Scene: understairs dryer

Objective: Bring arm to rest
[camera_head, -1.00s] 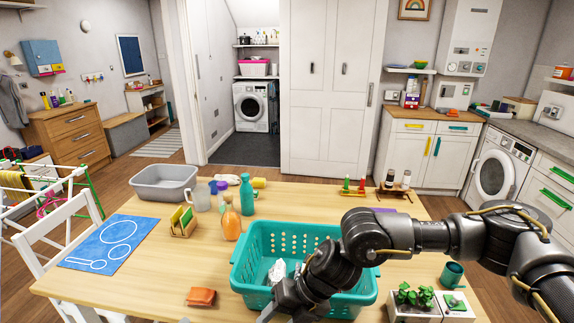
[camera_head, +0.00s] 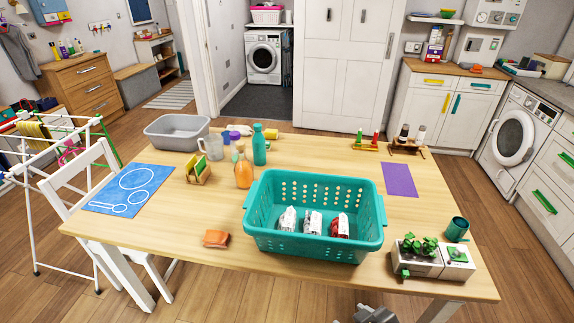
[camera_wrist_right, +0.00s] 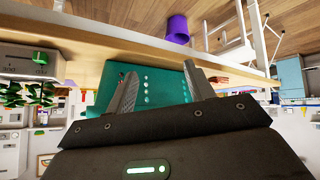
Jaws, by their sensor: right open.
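My right gripper (camera_wrist_right: 159,70) shows in the right wrist view with its two fingers apart and nothing between them. The teal basket (camera_wrist_right: 160,87) is seen behind the fingers, beside the table edge. In the head view the teal basket (camera_head: 313,250) stands on the wooden table (camera_head: 210,275) with several white, partly red items (camera_head: 313,222) lying inside. A small dark grey piece, likely part of my right arm, shows at the bottom edge of the head view, below the table's front edge. My left gripper is in neither view.
A planter (camera_head: 428,258) and a green mug (camera_head: 457,229) stand right of the basket. An orange-brown wallet-like item (camera_head: 216,238) lies near the front edge. Bottles, a grey tub (camera_head: 181,131) and a blue mat (camera_head: 130,190) are further left. A white chair (camera_head: 75,215) stands at the left.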

